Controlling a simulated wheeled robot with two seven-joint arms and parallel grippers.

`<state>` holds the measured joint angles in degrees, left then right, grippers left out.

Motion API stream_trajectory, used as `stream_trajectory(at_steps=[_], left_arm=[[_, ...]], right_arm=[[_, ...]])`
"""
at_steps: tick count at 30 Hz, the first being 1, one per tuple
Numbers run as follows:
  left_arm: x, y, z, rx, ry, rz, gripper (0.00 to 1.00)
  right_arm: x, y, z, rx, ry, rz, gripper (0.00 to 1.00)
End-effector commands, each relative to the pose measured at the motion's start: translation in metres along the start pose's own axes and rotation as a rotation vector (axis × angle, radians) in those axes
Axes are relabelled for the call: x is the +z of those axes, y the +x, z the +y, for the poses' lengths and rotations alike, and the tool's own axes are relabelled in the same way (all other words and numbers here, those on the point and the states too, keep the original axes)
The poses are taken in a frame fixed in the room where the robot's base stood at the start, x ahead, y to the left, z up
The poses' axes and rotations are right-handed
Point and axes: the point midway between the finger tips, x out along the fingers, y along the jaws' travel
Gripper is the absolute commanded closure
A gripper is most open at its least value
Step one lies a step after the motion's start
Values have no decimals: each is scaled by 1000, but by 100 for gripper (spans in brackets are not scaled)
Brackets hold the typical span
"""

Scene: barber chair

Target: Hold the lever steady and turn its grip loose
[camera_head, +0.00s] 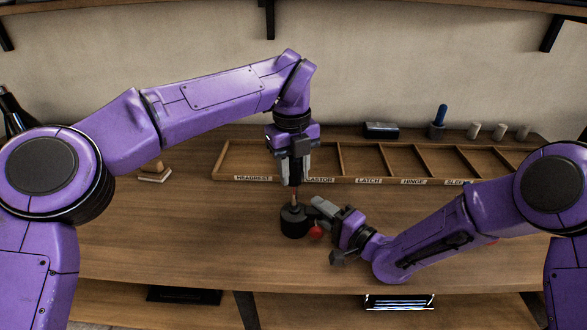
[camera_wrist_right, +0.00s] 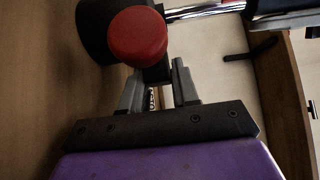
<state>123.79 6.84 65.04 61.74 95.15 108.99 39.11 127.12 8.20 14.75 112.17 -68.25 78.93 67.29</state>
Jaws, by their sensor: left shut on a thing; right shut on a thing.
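A round black base (camera_head: 294,222) stands on the bench with a thin upright lever (camera_head: 295,198) rising from it. In the right wrist view the lever shows as a shiny metal rod (camera_wrist_right: 205,9). My left gripper (camera_head: 295,183) points straight down from above and is shut around the lever's upper part, hiding its top. A red round knob (camera_head: 316,233) sits at the base's right side; it is large in the right wrist view (camera_wrist_right: 137,35). My right gripper (camera_head: 318,208) reaches in from the right, its fingers (camera_wrist_right: 158,88) closed on a dark part (camera_wrist_right: 157,73) beside the knob, partly hidden by it.
A wooden tray (camera_head: 325,180) with labelled compartments lies behind. A dark blue box (camera_head: 381,130), a cup with a blue-handled tool (camera_head: 437,128) and several small cylinders (camera_head: 499,132) stand at the back. A small wooden-handled block (camera_head: 154,173) lies left. The front bench is mostly clear.

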Motion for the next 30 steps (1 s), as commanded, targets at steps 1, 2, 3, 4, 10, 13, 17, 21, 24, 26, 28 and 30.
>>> stream_trajectory(at_steps=[1,2,3,4,10,13,17,21,24,26,28,30], left_arm=[[1,-1,0,-1,-7,-3,95],[1,-1,0,-1,-10,-3,95],[1,-1,0,-1,-13,-3,95],[1,-1,0,-1,-15,-3,95],[1,-1,0,-2,-18,-3,95],[1,-1,0,-2,-17,-3,95],[1,-1,0,-2,-17,-2,42],[1,0,0,-1,-16,-2,39],[0,0,0,-1,-15,-1,39],[0,-1,0,-1,-15,-1,39],[0,-6,0,-2,-14,-3,39],[1,-18,-1,-3,-16,-5,39]], right_arm=[[0,0,-1,-2,0,-1,100],[0,0,-1,-2,0,-1,100],[0,0,-1,-2,0,-1,100],[0,0,-1,-2,0,-1,100],[0,0,-1,-2,0,-1,100],[0,0,-1,-2,0,-1,100],[0,0,-1,-2,0,-1,100],[0,0,-1,-2,0,-1,100],[0,0,-1,-3,0,0,100],[0,0,-1,-3,0,0,100],[0,0,-1,-3,0,0,100],[0,0,-1,-3,0,0,100]])
